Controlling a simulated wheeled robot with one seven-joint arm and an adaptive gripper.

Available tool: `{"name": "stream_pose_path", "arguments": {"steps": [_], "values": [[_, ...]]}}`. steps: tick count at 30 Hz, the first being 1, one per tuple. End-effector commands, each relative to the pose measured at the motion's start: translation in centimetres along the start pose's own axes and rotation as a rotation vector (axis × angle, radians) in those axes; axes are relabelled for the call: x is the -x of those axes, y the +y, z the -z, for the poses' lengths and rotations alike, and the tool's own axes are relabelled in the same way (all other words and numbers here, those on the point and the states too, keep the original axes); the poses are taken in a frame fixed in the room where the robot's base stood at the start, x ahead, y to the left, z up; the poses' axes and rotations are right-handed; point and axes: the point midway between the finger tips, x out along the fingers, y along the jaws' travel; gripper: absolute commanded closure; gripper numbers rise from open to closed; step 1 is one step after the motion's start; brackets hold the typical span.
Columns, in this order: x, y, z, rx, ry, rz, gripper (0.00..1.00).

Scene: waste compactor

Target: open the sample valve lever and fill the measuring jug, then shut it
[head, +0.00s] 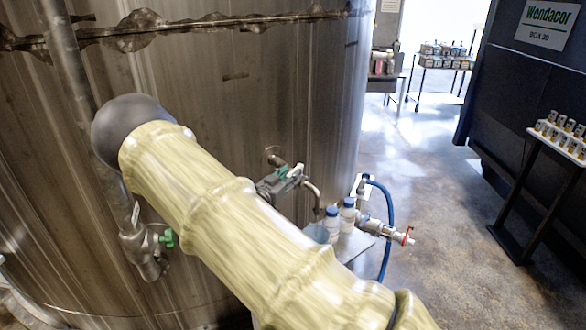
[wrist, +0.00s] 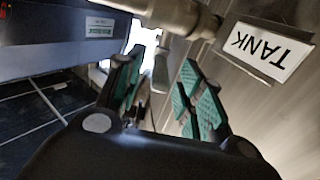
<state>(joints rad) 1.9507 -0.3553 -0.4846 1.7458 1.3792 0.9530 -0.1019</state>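The sample valve's pipe (head: 275,157) comes out of the steel tank wall, with a bent spout (head: 313,195) to its right. My gripper (head: 290,173) is beside this pipe and partly covers the valve. In the wrist view my gripper (wrist: 160,92) is open, its green-padded fingers apart, and the thick metal pipe (wrist: 170,12) crosses beyond them. A grey part shows between the fingers; I cannot tell if it is the lever. A pale bluish vessel (head: 318,234), seemingly the measuring jug, stands below the spout, partly hidden by my arm.
Two blue-capped bottles (head: 347,210) stand by the jug. A red-handled valve (head: 407,237) and blue hose (head: 387,200) are to the right. A green-handled valve (head: 167,239) is at left. A TANK label (wrist: 265,50) is near the pipe.

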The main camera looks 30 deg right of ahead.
Motion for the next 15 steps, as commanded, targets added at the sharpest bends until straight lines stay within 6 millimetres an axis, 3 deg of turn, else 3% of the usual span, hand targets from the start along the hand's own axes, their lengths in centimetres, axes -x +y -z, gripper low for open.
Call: {"name": "stream_pose_path", "arguments": {"steps": [6,15], "values": [[-2.0,0.0,0.1,-0.001,-0.001,-0.001,0.62],[-2.5,0.0,-0.1,-0.001,0.000,0.000,0.62]]}}
